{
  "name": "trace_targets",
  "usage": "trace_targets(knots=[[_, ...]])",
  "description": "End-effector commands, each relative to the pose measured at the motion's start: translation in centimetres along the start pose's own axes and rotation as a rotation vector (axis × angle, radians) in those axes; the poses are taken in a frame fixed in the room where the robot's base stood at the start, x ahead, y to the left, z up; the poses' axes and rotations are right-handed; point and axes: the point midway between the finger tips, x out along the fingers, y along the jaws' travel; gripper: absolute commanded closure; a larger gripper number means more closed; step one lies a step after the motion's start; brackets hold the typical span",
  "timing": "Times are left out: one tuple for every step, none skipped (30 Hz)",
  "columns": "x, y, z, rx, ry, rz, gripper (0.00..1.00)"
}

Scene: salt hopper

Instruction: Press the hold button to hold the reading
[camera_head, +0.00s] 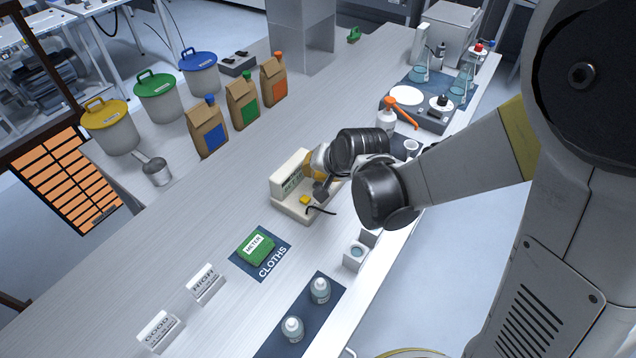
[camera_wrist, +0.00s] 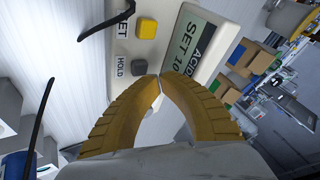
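A yellow button (camera_wrist: 147,28) sits beside a SET label (camera_wrist: 122,24). My gripper (camera_wrist: 160,78) has yellow ribbed fingers whose tips meet, with nothing between them. In the wrist view the tips are just right of the hold button; I cannot tell whether they touch the meter. In the head view my wrist partly covers the meter.
Small bottles (camera_head: 319,290) stand near the front edge. Paper bags (camera_head: 243,101) and lidded buckets (camera_head: 158,98) stand behind. A black cable (camera_head: 321,211) runs from the meter. An orange-spouted bottle (camera_head: 386,120) stands beyond my wrist.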

Motion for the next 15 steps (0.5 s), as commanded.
trace_targets(knots=[[0.0, 0.0, 0.0, 0.0, 0.0, 0.0, 1.0], [0.0, 0.0, 0.0, 0.0, 0.0, 0.0, 1.0], [0.0, 0.0, 0.0, 0.0, 0.0, 0.0, 1.0], [0.0, 0.0, 0.0, 0.0, 0.0, 0.0, 1.0], [0.0, 0.0, 0.0, 0.0, 0.0, 0.0, 1.0], [0.0, 0.0, 0.0, 0.0, 0.0, 0.0, 1.0], [0.01, 0.01, 0.0, 0.0, 0.0, 0.0, 1.0], [0.03, 0.02, 0.02, 0.0, 0.0, 0.0, 1.0], [0.09, 0.05, 0.05, 0.0, 0.0, 0.0, 1.0], [0.16, 0.09, 0.08, 0.0, 0.0, 0.0, 1.0], [0.24, 0.13, 0.13, 0.0, 0.0, 0.0, 1.0], [0.36, 0.19, 0.19, 0.0, 0.0, 0.0, 1.0], [0.46, 0.25, 0.25, 0.0, 0.0, 0.0, 1.0], [0.56, 0.3, 0.3, 0.0, 0.0, 0.0, 1.0], [0.67, 0.36, 0.36, 0.0, 0.0, 0.0, 1.0]])
